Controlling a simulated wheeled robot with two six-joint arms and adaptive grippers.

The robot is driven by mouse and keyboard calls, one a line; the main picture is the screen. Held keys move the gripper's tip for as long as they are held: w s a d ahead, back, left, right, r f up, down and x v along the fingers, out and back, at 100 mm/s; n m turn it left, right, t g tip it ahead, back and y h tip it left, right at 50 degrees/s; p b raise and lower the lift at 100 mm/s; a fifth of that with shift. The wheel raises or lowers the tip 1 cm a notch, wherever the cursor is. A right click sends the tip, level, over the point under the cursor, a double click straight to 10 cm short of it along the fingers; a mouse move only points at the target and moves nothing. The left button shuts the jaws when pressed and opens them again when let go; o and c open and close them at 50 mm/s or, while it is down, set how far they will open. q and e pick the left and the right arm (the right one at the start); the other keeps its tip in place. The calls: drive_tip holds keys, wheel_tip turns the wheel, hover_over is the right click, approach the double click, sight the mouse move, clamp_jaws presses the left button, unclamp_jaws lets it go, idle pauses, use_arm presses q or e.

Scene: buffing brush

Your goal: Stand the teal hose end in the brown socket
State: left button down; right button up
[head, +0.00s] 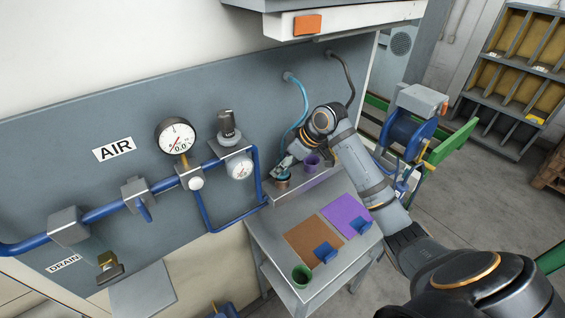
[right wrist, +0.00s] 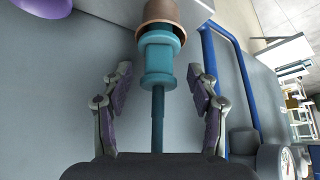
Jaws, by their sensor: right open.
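The teal hose end (right wrist: 158,58) has its thick collar at the mouth of the brown socket (right wrist: 164,12) in the right wrist view, with its tip inside and hidden. It looks in line with the socket. In the head view the brown socket (head: 282,184) sits on the small ledge, and the teal hose (head: 302,100) runs from the wall down to it. My right gripper (right wrist: 158,85) is open, its fingers apart on either side of the hose end with gaps showing. It also shows in the head view (head: 283,168), just above the socket. My left gripper is not in view.
A purple socket (head: 312,161) stands right beside the brown one. A dark hose (head: 350,72) hangs from the wall behind my right arm. Blue pipes (head: 205,208) and gauges are close on the left. Below, a table holds brown (head: 311,245) and purple mats and a green cup (head: 301,275).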

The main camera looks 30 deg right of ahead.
drive_tip(key=shift+r, duration=0.1)
drive_tip(key=v, duration=1.2)
